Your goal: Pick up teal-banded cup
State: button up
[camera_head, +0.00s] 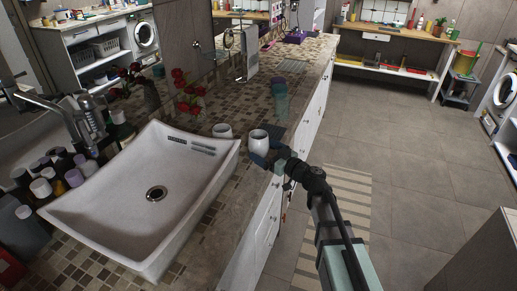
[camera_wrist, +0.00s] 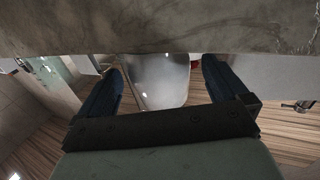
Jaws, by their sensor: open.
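A white cup (camera_head: 259,143) stands upright on the mosaic counter (camera_head: 222,105) near its front edge, right of the sink. A teal band on it cannot be made out. My gripper (camera_head: 265,154) is at this cup, reaching in from the right, with dark blue fingers. In the wrist view a pale, shiny cup (camera_wrist: 160,82) lies between the two open fingers of my gripper (camera_wrist: 161,68), with space visible on both sides. Part of the cup is hidden by the gripper's dark bar. A second pale cup (camera_head: 222,131) stands just left, near the sink rim.
The white sink (camera_head: 165,225) fills the left foreground. Teal containers (camera_head: 280,88) stand farther back on the counter. Red flowers (camera_head: 188,92) in vases are at the back left. Bottles (camera_head: 58,170) crowd the far left. Open floor (camera_head: 400,170) lies to the right.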

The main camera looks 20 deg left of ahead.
aim_at(259, 147)
jog(key=x, duration=0.4)
jog(key=shift+w+f, duration=0.1)
jog(key=shift+c, duration=0.4)
jog(key=c, duration=1.1)
